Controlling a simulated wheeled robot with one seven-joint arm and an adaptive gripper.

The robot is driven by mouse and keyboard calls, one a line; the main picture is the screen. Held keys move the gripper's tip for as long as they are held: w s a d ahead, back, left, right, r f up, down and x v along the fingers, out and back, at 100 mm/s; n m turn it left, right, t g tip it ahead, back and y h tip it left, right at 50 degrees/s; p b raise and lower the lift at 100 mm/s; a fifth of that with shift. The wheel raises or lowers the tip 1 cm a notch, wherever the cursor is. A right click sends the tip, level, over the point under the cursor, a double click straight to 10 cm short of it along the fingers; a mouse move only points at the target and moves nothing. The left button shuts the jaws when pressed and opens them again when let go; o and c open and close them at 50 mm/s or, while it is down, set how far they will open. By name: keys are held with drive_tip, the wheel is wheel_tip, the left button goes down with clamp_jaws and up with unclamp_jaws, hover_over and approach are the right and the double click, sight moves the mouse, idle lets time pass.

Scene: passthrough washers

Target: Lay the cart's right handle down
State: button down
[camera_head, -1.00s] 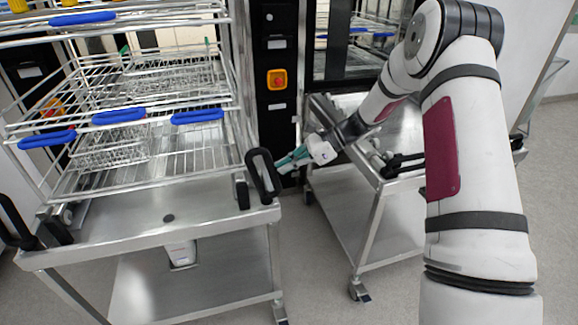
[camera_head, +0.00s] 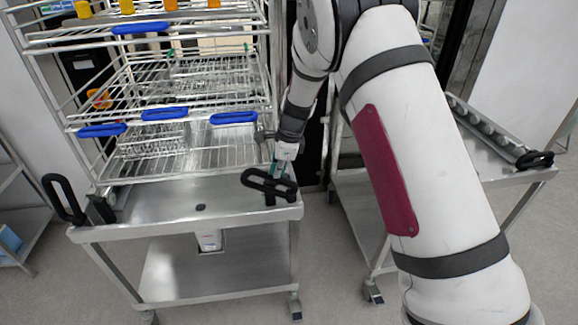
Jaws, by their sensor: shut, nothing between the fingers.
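The near cart (camera_head: 180,205) is a steel trolley carrying a wire rack. Its right handle (camera_head: 256,185), a black loop at the cart's right front corner, is tipped well over from upright and shows as a wide, low loop. Whether it rests fully flat I cannot tell. The cart's left handle (camera_head: 53,196) is a similar black loop standing upright. My gripper (camera_head: 271,178), with teal fingers, points down just behind and over the right handle, very close to it. Its fingertips are partly hidden by the loop, so contact is unclear. It is shut with nothing held.
The wire rack (camera_head: 165,115) with blue clips stands directly left of my gripper. A second steel cart (camera_head: 505,178) with a black handle (camera_head: 535,160) is at the right, partly hidden by my arm. Open floor lies in front of the near cart.

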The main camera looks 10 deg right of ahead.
sight(268, 175)
drive_tip(key=a+h, duration=0.1)
drive_tip(key=a+f+h, duration=0.1)
drive_tip(key=a, duration=0.1)
drive_tip(key=shift+f, duration=0.15)
drive_tip(key=shift+a+f+h, duration=1.3)
drive_tip(key=shift+a, duration=0.1)
